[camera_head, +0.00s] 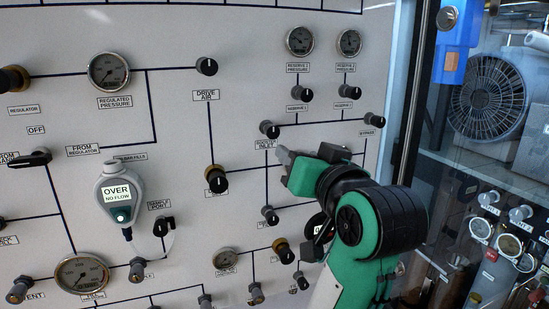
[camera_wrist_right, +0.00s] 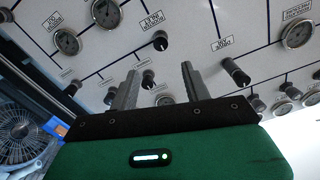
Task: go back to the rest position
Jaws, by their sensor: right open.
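My right gripper (camera_head: 284,160) reaches in from the lower right on a green and black arm, in front of the white panel (camera_head: 180,120). Its grey fingertips are just below a black knob (camera_head: 269,129) on the panel. In the right wrist view the two fingers (camera_wrist_right: 160,82) stand apart with nothing held between them. A small dark knob (camera_wrist_right: 148,79) shows in the gap, behind the fingers on the panel. Whether any finger touches the panel cannot be told. My left gripper is not in either view.
The panel carries gauges (camera_head: 108,71), several black knobs such as the drive air knob (camera_head: 207,66), and a hanging grey meter reading OVER, NO FLOW (camera_head: 119,197). A dark frame post (camera_head: 413,100) and a glazed bay with a fan (camera_head: 488,97) stand at right.

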